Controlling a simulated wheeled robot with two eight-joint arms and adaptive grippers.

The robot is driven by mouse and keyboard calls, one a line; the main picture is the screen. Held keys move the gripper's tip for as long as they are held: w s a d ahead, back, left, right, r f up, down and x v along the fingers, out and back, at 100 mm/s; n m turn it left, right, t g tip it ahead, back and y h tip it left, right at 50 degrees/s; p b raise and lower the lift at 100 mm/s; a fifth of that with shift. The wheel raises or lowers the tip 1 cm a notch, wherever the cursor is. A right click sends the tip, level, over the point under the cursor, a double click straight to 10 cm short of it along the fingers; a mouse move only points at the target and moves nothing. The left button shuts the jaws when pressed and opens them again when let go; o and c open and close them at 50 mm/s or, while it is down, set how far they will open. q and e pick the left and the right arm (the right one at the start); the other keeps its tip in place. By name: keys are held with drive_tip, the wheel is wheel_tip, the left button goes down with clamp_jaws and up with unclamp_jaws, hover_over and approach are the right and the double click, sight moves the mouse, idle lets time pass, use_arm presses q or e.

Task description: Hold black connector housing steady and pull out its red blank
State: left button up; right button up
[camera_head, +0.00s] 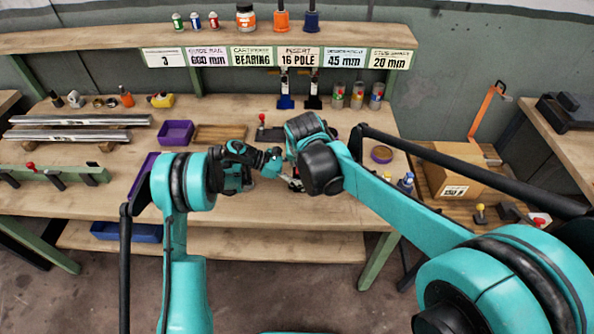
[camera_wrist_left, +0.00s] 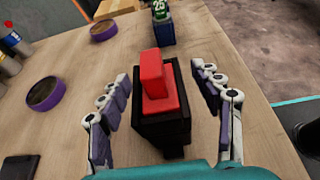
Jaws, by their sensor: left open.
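In the left wrist view a black connector housing (camera_wrist_left: 165,133) stands upright on the wooden bench, with a red blank (camera_wrist_left: 152,76) seated in its top and sticking up. My left gripper (camera_wrist_left: 160,82) is open, with one finger on each side of the housing and a visible gap to both sides. In the head view my left gripper (camera_head: 289,181) is small at the bench's middle, and a bit of red shows beside it, partly hidden by my right arm. My right gripper is hidden behind its own arm in the head view and does not show in the left wrist view.
A dark block with a green top marked 25 (camera_wrist_left: 162,25) stands beyond the housing. Two purple-rimmed round dishes (camera_wrist_left: 44,93) and (camera_wrist_left: 103,31) lie to the left. A purple tray (camera_head: 175,133) and a cardboard box (camera_head: 455,178) are farther off. Bench surface right of the housing is clear.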

use_arm(q)
drive_tip(key=shift+x, duration=1.1)
clamp_jaws()
use_arm(e)
drive_tip(key=shift+o, duration=0.5)
drive_tip(key=w+r+n+g, duration=0.5)
drive_tip(key=w+n+g, duration=0.1)
drive_tip(key=n, duration=1.2)
wheel_tip(320, 180, down, 12)
drive_tip(key=shift+s+r, duration=0.1)
drive_tip(key=shift+s, duration=0.05)
